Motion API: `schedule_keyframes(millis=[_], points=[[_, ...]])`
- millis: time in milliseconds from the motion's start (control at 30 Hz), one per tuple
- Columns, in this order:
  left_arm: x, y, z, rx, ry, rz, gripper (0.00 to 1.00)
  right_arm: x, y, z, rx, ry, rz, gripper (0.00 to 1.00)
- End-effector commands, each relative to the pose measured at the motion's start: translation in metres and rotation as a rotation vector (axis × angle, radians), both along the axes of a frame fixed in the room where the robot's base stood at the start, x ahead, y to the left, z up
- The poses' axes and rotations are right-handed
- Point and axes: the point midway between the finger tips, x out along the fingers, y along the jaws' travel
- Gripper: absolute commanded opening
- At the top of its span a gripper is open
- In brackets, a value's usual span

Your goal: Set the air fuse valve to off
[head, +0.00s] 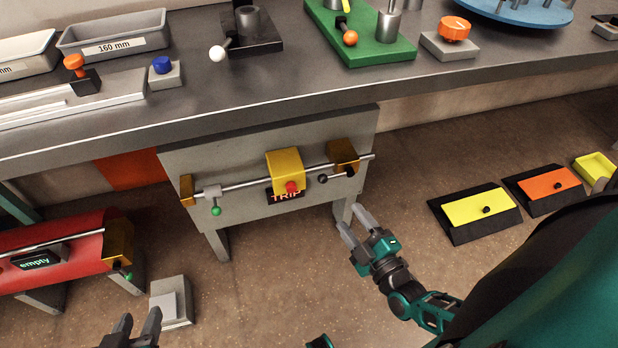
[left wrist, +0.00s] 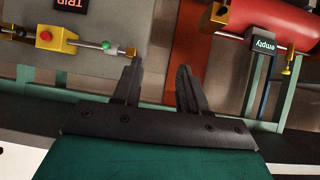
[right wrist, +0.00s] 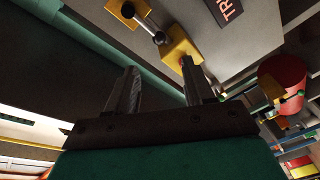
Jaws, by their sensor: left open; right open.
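A grey panel (head: 240,215) under the bench carries a horizontal metal pipe (head: 240,183). On it sit a yellow box (head: 284,165) with a red button (head: 291,187), a small lever with a green knob (head: 216,211) at left, and one with a black knob (head: 323,178) at right. A display (head: 285,196) reads TRIP. No label marks which part is the air fuse valve. The green knob also shows in the left wrist view (left wrist: 109,46). My right gripper (head: 349,217) is open and empty, below the panel's right end. My left gripper (head: 140,316) is open and empty, low and left of the panel.
A red tank (head: 55,250) with an "empty" display (head: 37,259) stands left of the panel. A grey block (head: 172,303) is on the floor. The bench top (head: 190,105) overhangs above. Black floor pads (head: 475,214) lie at right. The floor before the panel is clear.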

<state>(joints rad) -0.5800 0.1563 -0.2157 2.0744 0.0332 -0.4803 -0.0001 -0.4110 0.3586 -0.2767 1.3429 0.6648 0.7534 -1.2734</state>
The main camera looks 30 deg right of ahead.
Motion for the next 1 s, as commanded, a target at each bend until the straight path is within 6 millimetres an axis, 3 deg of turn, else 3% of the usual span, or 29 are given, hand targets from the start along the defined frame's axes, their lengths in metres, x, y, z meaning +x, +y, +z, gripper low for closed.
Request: schedule_keyframes(millis=[333,600,800,1000], points=[[-0.007,-0.003,-0.020,-0.004,0.029,-0.005,0.43,0.062,-0.002,-0.001,0.000,-0.005,0.002,0.52],[-0.004,-0.010,-0.022,-0.025,0.025,-0.005,0.43,0.109,-0.004,-0.001,0.002,-0.002,0.001,0.52],[-0.001,-0.012,-0.021,-0.027,0.020,-0.010,0.43,0.124,-0.004,0.000,0.002,0.001,0.002,0.52],[0.000,-0.012,-0.017,-0.028,0.013,-0.010,0.43,0.126,-0.005,0.001,0.002,0.001,0.002,0.52]])
